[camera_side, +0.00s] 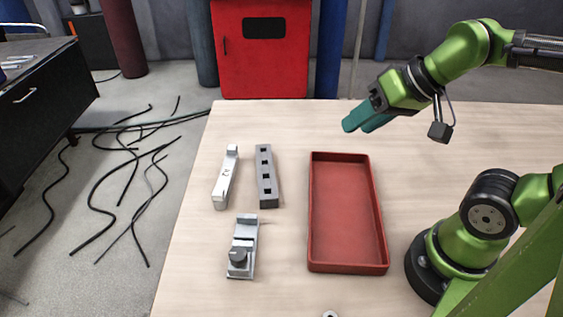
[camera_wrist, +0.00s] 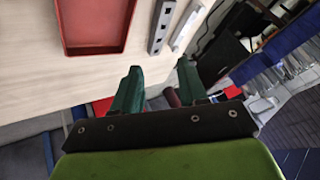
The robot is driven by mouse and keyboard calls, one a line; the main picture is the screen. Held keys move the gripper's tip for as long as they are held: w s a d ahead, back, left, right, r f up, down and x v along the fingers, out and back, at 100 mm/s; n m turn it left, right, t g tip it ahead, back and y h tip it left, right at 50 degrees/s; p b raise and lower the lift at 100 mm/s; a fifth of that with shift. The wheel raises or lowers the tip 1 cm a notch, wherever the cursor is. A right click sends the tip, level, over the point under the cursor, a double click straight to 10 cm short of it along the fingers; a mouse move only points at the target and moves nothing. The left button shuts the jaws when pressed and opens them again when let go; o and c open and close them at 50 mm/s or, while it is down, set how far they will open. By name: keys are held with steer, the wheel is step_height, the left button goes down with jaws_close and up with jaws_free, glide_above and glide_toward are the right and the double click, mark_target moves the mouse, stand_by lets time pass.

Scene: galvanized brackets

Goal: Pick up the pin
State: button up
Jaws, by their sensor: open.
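My gripper (camera_side: 359,125) is open and empty, raised above the far part of the table beyond the red tray. In the wrist view its two green fingers (camera_wrist: 160,70) stand apart with nothing between them. I cannot pick out a pin for certain. A small grey round piece (camera_side: 330,314) is cut off by the bottom edge of the side view, and I cannot tell what it is. A metal fixture (camera_side: 243,246) with a dark round knob lies left of the tray, well away from my gripper.
A red tray (camera_side: 347,212) looks empty; it also shows in the wrist view (camera_wrist: 95,50). Left of it lie a dark grey bar with square holes (camera_side: 266,176) and a light metal bracket (camera_side: 225,178). The wooden table (camera_side: 290,130) is clear around my gripper.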

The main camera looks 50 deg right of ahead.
steer(key=shift+o, duration=1.4)
steer(key=m+g+h, duration=0.2)
steer(key=m+g, duration=0.2)
steer(key=g, duration=0.3)
glide_above(232, 147)
steer(key=s, duration=0.1)
steer(key=f, duration=1.6)
steer(key=shift+s+d, duration=0.15)
steer(key=shift+d, duration=0.05)
steer(key=shift+w+a+r+m, duration=0.2)
steer(key=shift+w+r+m, duration=0.6)
steer(key=shift+m, duration=0.2)
step_height(232, 147, down, 7)
steer(key=shift+r, duration=0.1)
steer(key=shift+c, duration=0.4)
